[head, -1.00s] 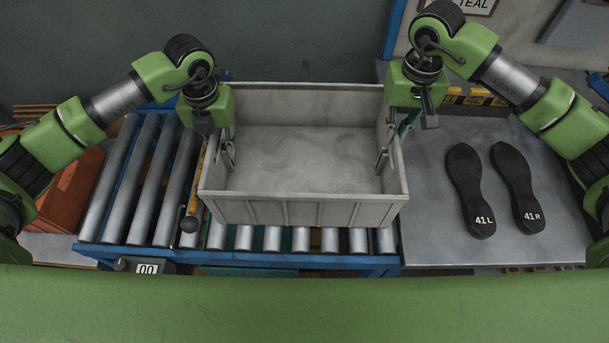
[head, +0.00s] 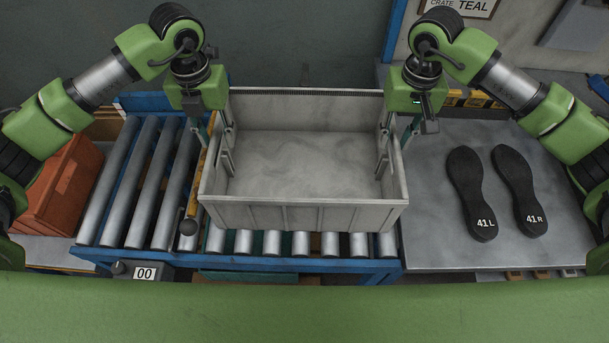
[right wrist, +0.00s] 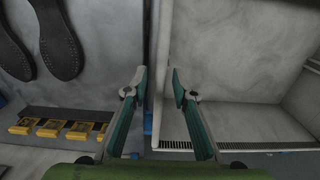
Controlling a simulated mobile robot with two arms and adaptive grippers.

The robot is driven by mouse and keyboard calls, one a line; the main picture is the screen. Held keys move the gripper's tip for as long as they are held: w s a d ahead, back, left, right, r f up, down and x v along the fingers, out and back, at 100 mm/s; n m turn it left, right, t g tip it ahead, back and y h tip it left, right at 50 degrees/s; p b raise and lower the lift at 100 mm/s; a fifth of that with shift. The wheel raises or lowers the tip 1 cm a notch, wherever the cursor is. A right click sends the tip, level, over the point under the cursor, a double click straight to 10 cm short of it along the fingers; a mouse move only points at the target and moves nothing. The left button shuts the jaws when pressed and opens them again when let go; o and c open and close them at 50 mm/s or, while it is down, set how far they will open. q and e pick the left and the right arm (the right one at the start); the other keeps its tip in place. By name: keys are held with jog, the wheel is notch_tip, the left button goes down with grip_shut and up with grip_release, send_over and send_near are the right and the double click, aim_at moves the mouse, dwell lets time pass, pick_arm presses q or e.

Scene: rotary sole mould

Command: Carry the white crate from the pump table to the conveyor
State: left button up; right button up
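The white crate (head: 305,217) stands level on the rollers at the right end of the conveyor (head: 140,190). It looks empty. My left gripper (head: 214,135) is at the top of the crate's left wall, one finger outside and one inside. My right gripper (head: 398,138) is at the right wall in the same way. In the right wrist view its two fingers (right wrist: 160,92) are spread apart on either side of the crate's wall, with gaps visible. Both grippers look open. The left fingertips are partly hidden.
A grey table (head: 430,245) adjoins the conveyor on the right and carries two black soles, 41L (head: 471,190) and 41R (head: 519,190). A black-knobbed lever (head: 188,227) stands left of the crate. An orange bin (head: 62,190) is at far left. The left rollers are clear.

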pick_arm(q)
notch_tip(320, 180, up, 5)
jog(key=shift+r, duration=0.1)
pick_arm(e)
jog(key=shift+r, duration=0.15)
pick_arm(q)
jog(key=shift+r, duration=0.15)
pick_arm(e)
notch_tip(320, 180, up, 12)
jog(key=shift+f, duration=0.2)
dwell(0.5)
